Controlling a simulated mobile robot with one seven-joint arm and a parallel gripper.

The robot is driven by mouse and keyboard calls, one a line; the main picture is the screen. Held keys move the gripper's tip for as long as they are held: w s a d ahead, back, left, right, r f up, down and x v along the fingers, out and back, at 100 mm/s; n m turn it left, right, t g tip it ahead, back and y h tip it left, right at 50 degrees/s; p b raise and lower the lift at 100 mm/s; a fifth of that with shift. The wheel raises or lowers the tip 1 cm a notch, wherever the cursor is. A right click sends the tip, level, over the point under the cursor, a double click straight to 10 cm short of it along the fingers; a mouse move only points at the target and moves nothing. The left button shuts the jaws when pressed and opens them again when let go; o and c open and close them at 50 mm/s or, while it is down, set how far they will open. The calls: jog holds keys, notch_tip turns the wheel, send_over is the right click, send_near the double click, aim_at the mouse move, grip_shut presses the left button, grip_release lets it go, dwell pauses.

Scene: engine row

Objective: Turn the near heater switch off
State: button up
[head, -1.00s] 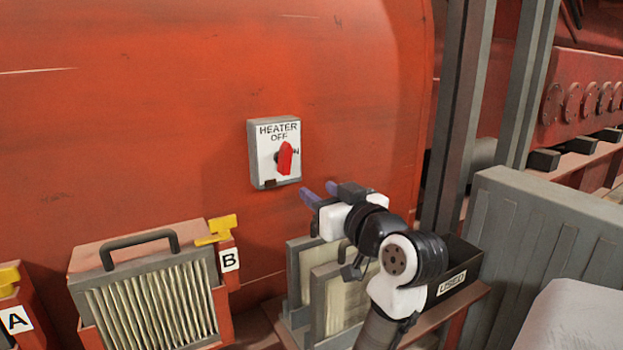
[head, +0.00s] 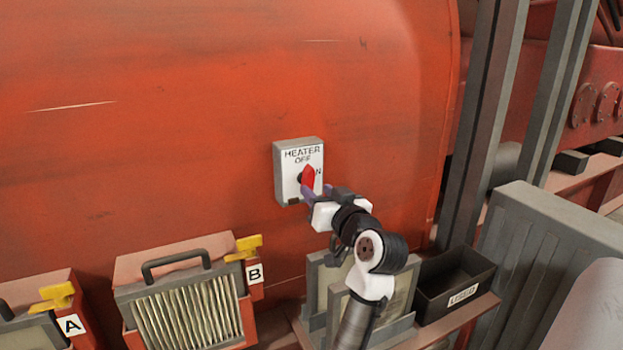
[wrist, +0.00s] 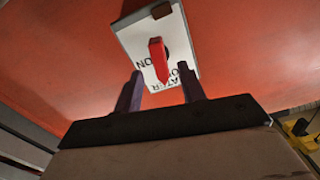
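The heater switch (head: 299,171) is a grey-edged box with a white face on the red wall, marked HEATER and OFF at the top, with part of ON at the right. Its red knob (head: 308,177) stands out from the face; I cannot tell its exact setting. My gripper (head: 314,190) is at the lower part of the box, its purple fingers partly overlapping the knob in the head view. In the wrist view the fingers (wrist: 160,84) are open, and the knob (wrist: 157,58) shows between and just beyond their tips, with a gap on each side.
Below stand a pleated filter (head: 190,312) with a handle, and yellow-handled valves by labels A (head: 71,325) and B (head: 255,273). Grey panels and a dark labelled bin (head: 450,288) are under my arm. A grey post (head: 486,120) rises at the right.

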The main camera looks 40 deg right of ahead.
aim_at(311, 185)
jog(key=shift+p+x, duration=0.45)
jog(key=shift+x, duration=1.75)
